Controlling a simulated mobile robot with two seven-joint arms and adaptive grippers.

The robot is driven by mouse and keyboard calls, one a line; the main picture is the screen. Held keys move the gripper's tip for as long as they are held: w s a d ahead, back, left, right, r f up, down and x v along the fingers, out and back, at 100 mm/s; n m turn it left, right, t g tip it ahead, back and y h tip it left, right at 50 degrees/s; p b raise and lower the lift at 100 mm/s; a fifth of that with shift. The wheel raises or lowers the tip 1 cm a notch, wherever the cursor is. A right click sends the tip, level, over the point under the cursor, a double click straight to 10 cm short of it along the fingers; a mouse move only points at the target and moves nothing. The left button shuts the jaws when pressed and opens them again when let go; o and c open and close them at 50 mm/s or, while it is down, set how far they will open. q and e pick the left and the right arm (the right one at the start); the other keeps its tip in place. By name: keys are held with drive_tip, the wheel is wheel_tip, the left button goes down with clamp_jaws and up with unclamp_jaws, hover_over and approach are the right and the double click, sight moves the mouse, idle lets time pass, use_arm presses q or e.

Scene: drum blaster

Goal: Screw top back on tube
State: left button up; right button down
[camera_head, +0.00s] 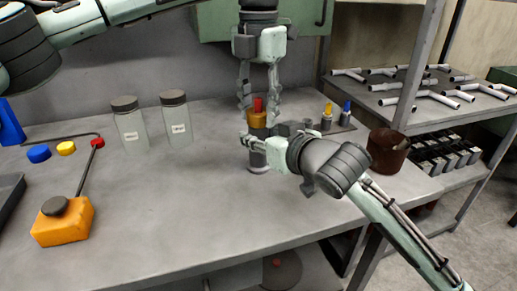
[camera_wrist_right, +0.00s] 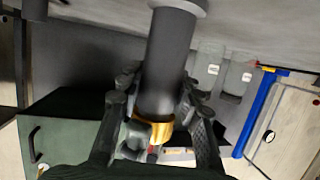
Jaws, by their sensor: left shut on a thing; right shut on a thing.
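The grey tube (camera_head: 257,162) stands upright on the workbench (camera_head: 170,215). My right gripper (camera_head: 256,140) comes in from the right and is shut on it. In the right wrist view the dark tube (camera_wrist_right: 170,60) shows between the fingers, with a gold collar at one end. The top (camera_head: 257,119) is orange-gold with a red tip and sits in line over the tube. My left gripper (camera_head: 258,103) points straight down from above, its fingers on either side of the red tip, shut on the top. I cannot tell whether the top's threads are engaged.
Two clear jars (camera_head: 130,127) (camera_head: 176,122) with dark lids stand at left. An orange box with a stick (camera_head: 63,222) lies at front left. Two small tubes with yellow and blue tips (camera_head: 326,118) (camera_head: 346,114) and a brown pot (camera_head: 387,150) stand at right. The front of the bench is clear.

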use_arm(q)
drive_tip(key=m, duration=0.8)
use_arm(e)
drive_tip(key=shift+f, duration=0.1)
use_arm(q)
drive_tip(key=m, duration=0.7)
drive_tip(key=shift+m, duration=0.3)
drive_tip(key=m, duration=0.7)
drive_tip(key=shift+f, duration=0.1)
drive_tip(key=m, duration=0.7)
drive_tip(key=o, duration=1.3)
drive_tip(key=shift+r, duration=2.3)
drive_tip(key=shift+c, duration=0.6)
